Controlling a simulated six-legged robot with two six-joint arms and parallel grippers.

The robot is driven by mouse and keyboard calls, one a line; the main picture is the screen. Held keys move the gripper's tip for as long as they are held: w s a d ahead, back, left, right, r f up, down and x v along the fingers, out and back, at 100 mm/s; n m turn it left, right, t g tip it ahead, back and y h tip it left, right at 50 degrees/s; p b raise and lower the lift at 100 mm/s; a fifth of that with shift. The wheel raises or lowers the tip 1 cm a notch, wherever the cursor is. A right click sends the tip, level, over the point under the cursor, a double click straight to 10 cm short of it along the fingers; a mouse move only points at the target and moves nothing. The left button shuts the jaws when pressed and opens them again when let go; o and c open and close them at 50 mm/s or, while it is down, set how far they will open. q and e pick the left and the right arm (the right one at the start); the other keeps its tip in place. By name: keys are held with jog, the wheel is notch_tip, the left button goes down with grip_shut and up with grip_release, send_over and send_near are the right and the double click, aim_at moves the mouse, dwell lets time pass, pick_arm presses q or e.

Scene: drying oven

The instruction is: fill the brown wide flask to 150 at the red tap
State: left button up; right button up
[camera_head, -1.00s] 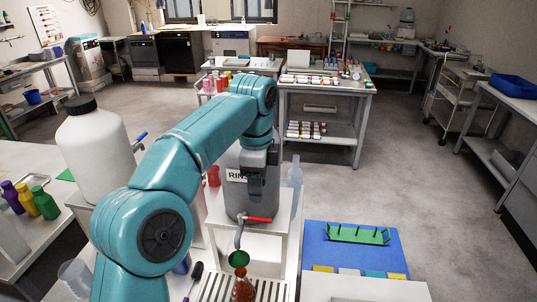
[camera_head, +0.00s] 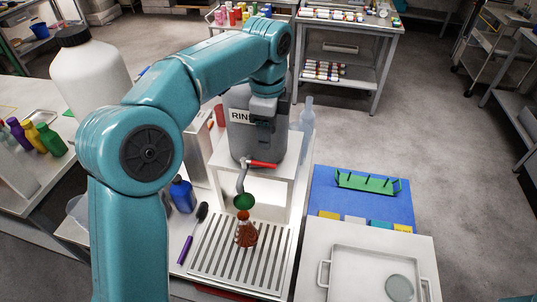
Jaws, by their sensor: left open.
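The brown wide flask (camera_head: 246,236) stands on the slatted drain tray (camera_head: 213,255), below a green funnel (camera_head: 244,202). The funnel sits under the curved grey spout of the tap. Its red lever (camera_head: 263,165) points to the right on the front of the grey container labelled RINSE (camera_head: 240,142). I cannot make out the flask's marks or a liquid level. My left gripper (camera_head: 262,123) is open and hangs in front of the container, above the red lever and apart from it. The arm hides part of the container's top. My right gripper is not in view.
A white stand (camera_head: 281,187) carries the container. A blue bottle (camera_head: 182,195) and a purple-handled brush (camera_head: 193,232) are left of the drain tray. A blue mat (camera_head: 350,208) with a green rack (camera_head: 367,183) and a metal tray (camera_head: 347,281) lie to the right.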

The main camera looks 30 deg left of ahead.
aim_at(265, 164)
pick_arm(q)
jog(key=f, duration=0.4)
jog(key=s+f, duration=0.1)
jog(key=f, duration=0.1)
jog(key=shift+a+f, duration=0.15)
jog(key=shift+f, duration=0.05)
jog(key=shift+w+d+f, duration=0.1)
jog(key=shift+w+f, duration=0.15)
jog(key=shift+f, duration=0.3)
jog(key=shift+w+d+f, duration=0.1)
jog(key=shift+w+f, duration=0.15)
jog(key=shift+f, duration=0.3)
jog(key=shift+s+a+r, duration=0.1)
jog(key=shift+s+a, duration=0.05)
jog(key=shift+s, duration=0.25)
jog(key=shift+w, duration=0.3)
grip_shut()
jog(key=shift+s, duration=0.15)
jog(key=m, duration=0.1)
jog(key=s+m, duration=0.1)
jog(key=m, duration=0.1)
jog(key=shift+s, duration=0.3)
jog(key=shift+r, duration=0.1)
dwell(4.2)
